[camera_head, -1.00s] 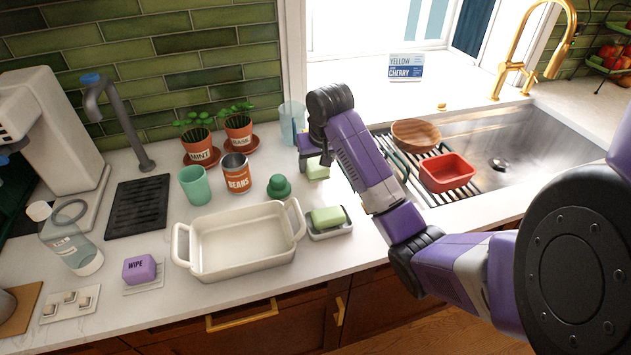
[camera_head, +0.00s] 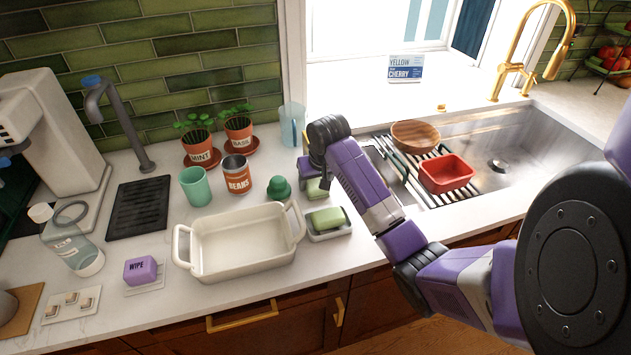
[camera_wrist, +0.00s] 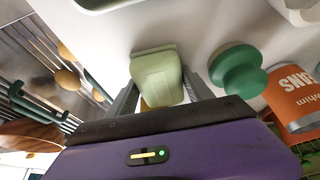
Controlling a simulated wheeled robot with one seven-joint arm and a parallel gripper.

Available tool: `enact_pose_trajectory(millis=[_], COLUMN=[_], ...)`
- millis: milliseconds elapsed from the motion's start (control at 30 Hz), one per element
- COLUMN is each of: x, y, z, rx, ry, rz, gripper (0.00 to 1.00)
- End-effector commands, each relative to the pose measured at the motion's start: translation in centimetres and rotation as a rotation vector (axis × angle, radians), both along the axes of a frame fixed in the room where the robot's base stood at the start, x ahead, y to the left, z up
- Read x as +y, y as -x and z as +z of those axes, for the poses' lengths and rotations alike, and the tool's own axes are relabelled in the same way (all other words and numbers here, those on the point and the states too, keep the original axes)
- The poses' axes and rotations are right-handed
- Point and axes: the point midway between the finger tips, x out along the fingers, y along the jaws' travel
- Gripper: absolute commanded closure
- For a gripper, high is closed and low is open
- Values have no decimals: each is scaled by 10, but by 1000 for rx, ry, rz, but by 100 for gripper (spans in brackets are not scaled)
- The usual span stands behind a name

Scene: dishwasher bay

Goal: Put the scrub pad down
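The scrub pad, a pale green block (camera_head: 318,190), is between the fingers of my gripper (camera_wrist: 160,92). In the wrist view the pad (camera_wrist: 157,78) has a finger against each side, so my gripper looks shut on it. In the head view my gripper is low over the counter, behind the grey dish and right of the green knobbed object (camera_head: 279,187). My wrist hides part of the fingers there. I cannot tell whether the pad touches the counter.
A grey dish (camera_head: 330,236) with another green block (camera_head: 327,218) is just in front. A white baking dish (camera_head: 240,270) is front left; a beans can (camera_head: 238,176) is left. The drying rack (camera_head: 408,180) and sink (camera_head: 540,150) are right.

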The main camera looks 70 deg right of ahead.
Motion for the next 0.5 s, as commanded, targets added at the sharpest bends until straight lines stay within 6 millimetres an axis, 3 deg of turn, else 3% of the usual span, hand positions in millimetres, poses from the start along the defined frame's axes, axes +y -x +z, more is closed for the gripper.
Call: enact_pose_trajectory(millis=[67, 333, 500], x=[1, 0, 4], y=[0, 0, 2], z=[0, 1, 16], rx=[0, 0, -2], ry=[-1, -1, 0], rz=[1, 0, 2], gripper=[22, 22, 22])
